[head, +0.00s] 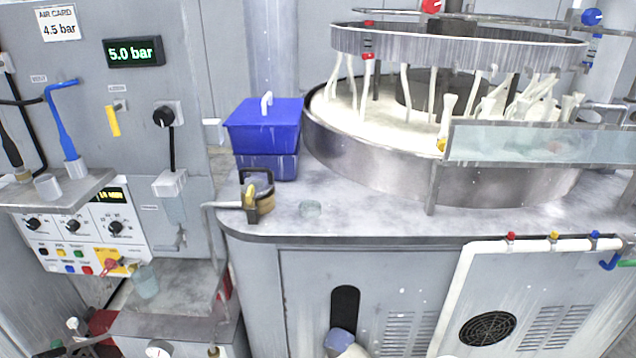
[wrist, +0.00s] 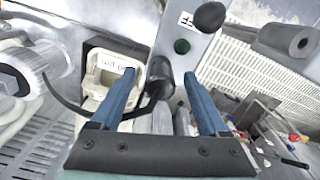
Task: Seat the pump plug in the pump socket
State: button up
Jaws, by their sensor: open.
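In the wrist view my gripper (wrist: 160,74) has its two blue fingers spread apart. A black plug-like piece (wrist: 159,80) with a black cable lies between the fingertips in the picture; I cannot tell if they touch it. Its cable curves left to a grey-white round fitting (wrist: 25,70). The piece overlaps the lower end of a grey plate (wrist: 187,65) with a green button and a black knob (wrist: 209,17). I cannot tell whether it is the pump plug, or whether it sits in a socket. In the head view a black round plug (head: 163,117) with a hanging cable is on the wall panel. My gripper is not clear there.
A cream open-topped container (wrist: 108,72) stands left of the fingers in the wrist view. A white slatted grille (wrist: 245,60) and a grey roll (wrist: 292,40) lie to the right. In the head view a blue box (head: 262,132) stands beside the large round platen basin (head: 375,155).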

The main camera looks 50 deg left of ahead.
jog(key=shift+r, duration=0.1)
notch_tip(320, 180, up, 13)
jog(key=p, duration=0.3)
dwell(0.6)
